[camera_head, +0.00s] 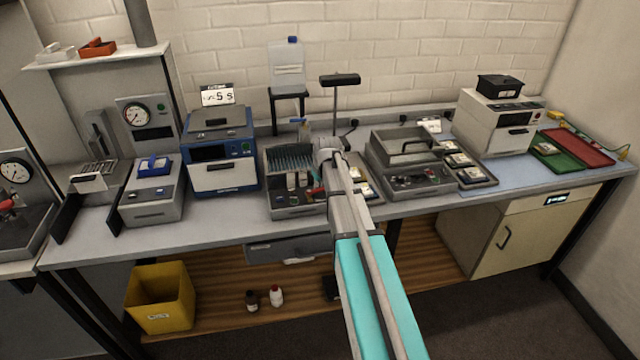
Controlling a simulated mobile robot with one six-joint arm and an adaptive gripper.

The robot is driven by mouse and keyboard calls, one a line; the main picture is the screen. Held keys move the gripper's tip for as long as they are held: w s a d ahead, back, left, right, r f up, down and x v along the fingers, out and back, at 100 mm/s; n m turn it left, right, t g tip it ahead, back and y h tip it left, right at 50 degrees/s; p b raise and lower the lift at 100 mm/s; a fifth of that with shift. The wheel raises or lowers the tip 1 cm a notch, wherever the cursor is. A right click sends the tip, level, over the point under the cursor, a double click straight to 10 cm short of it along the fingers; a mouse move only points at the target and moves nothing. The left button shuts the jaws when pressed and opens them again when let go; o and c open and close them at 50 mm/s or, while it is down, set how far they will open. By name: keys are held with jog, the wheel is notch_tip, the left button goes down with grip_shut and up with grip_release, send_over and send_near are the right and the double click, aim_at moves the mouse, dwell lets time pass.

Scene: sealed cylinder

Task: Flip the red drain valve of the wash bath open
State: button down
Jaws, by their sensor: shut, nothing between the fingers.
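My arm reaches from the bottom right up over the bench. My gripper (317,187) is at its far end, shut and empty, small and partly hidden by my wrist. It is at the right side of a grey unit (280,210) with a dark ribbed top and several pale blocks at its front. A small reddish spot shows beside the gripper; I cannot tell if it is the drain valve or whether they touch. I cannot tell for certain which unit is the wash bath.
A bottle (288,62) sits on a black stand behind. Trays with small parts (470,170) and green and red trays (580,148) lie right. A yellow bin (160,298) stands below.

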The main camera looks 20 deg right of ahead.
jog(key=shift+s+d, duration=0.1)
jog(key=shift+d, duration=0.15)
jog(key=shift+s+d, duration=0.2)
jog(key=shift+d, duration=0.4)
jog(key=shift+r, duration=0.1)
jog(key=shift+p+v, duration=1.25)
jog(key=shift+p, duration=0.05)
jog(key=p+v, duration=0.7)
jog(key=shift+a+r, duration=0.15)
jog(key=shift+a, duration=0.2)
jog(key=shift+s, duration=0.15)
